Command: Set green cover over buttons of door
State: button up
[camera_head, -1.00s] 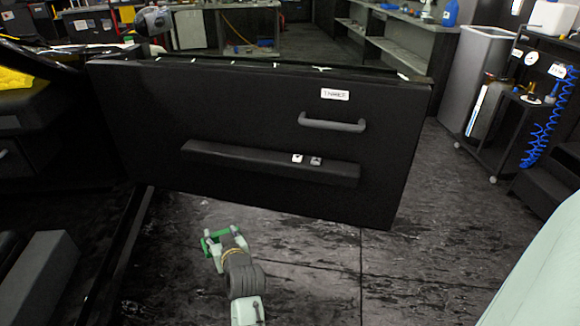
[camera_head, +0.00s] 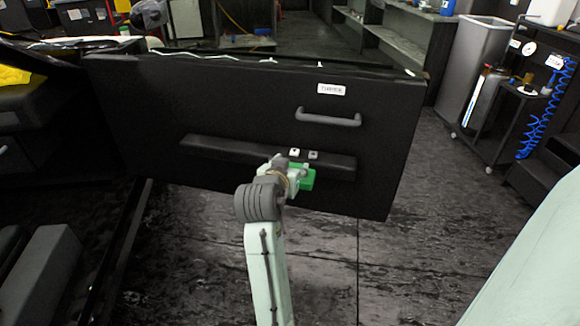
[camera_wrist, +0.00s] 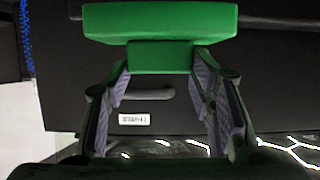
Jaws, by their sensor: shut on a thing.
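My gripper (camera_head: 297,176) is shut on the green cover (camera_head: 308,179), which shows at the gripper's tip just below the armrest in the head view. In the wrist view the cover (camera_wrist: 160,22) spans the top, with its narrower block between the two fingers (camera_wrist: 163,70). The black door (camera_head: 240,100) stands open, with a long armrest (camera_head: 225,147) across it. Two small buttons sit on the armrest, a white one (camera_head: 294,152) and a grey one (camera_head: 313,155), both uncovered, a little above the cover. I cannot tell whether the cover touches the door.
A door handle (camera_head: 329,117) and a white label (camera_head: 331,89) are above the buttons. The car body is at the left. A cart with a blue coiled hose (camera_head: 540,110) stands at the right. The floor (camera_head: 400,260) right of my arm is clear.

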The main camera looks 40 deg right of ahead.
jog(key=shift+a+p, duration=0.15)
jog(key=shift+p, duration=0.15)
jog(key=shift+w+d+f, duration=0.2)
jog(key=shift+w+d, duration=1.35)
jog(key=shift+d, duration=0.6)
jog(key=shift+w+d+f, duration=0.15)
jog(key=shift+w+d, duration=1.4)
jog(key=shift+d, duration=0.55)
jog(key=shift+w+d+f, duration=0.2)
jog(key=shift+w+d, duration=1.35)
jog(key=shift+d, duration=0.6)
jog(key=shift+w+d+f, duration=0.1)
jog(key=shift+f, duration=0.6)
jog(key=shift+f, duration=0.3)
jog(key=o, duration=1.3)
jog(key=shift+c, duration=0.2)
jog(key=v, duration=1.2)
